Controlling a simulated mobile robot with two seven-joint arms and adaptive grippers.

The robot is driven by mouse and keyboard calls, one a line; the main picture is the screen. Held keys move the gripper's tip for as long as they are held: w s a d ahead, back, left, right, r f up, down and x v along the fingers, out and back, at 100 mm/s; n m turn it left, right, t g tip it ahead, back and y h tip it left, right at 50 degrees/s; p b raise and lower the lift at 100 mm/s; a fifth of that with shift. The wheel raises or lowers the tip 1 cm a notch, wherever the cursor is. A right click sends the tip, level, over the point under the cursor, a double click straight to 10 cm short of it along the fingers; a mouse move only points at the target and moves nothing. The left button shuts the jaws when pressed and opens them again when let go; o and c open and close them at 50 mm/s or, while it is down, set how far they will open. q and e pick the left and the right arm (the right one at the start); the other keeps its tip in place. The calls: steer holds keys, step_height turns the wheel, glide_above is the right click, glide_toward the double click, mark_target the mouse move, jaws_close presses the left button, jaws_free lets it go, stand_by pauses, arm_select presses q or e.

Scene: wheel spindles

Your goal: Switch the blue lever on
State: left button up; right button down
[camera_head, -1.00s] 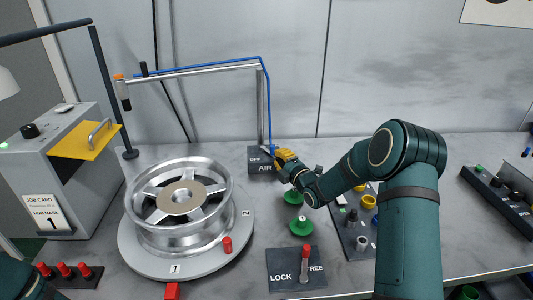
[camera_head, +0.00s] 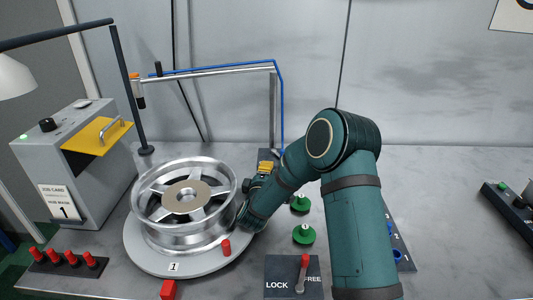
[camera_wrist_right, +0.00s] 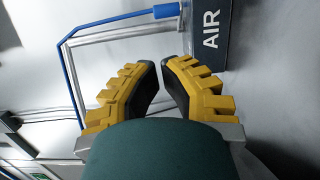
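The dark AIR box (camera_head: 265,154) stands at the back of the table, mostly hidden behind my right gripper (camera_head: 266,168). In the right wrist view the AIR box (camera_wrist_right: 210,38) is at the top, with a blue cylindrical piece (camera_wrist_right: 166,10) at its side and a blue hose (camera_wrist_right: 110,23) running from it. I cannot tell whether that piece is the lever or a hose fitting. The yellow fingers of my right gripper (camera_wrist_right: 161,66) have close tips with a narrow, empty gap, apart from the blue piece. The lever's position is not readable. My left gripper is not in view.
A wheel (camera_head: 185,200) on a round turntable (camera_head: 150,252) stands close beside my right forearm. Two green knobs (camera_head: 303,235) and a LOCK/FREE plate with a red-topped lever (camera_head: 304,262) are in front. A metal hose frame (camera_head: 215,70) rises behind the wheel.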

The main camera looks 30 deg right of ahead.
stand_by(0.3)
steer(key=b, duration=0.2)
glide_toward(273, 153)
steer(key=w+d+r, duration=0.1)
steer(key=d+r, duration=0.1)
steer(key=w+d+r, duration=0.1)
steer(key=w, duration=0.1)
steer(key=shift+d+r, duration=0.35)
steer(key=shift+d, duration=0.05)
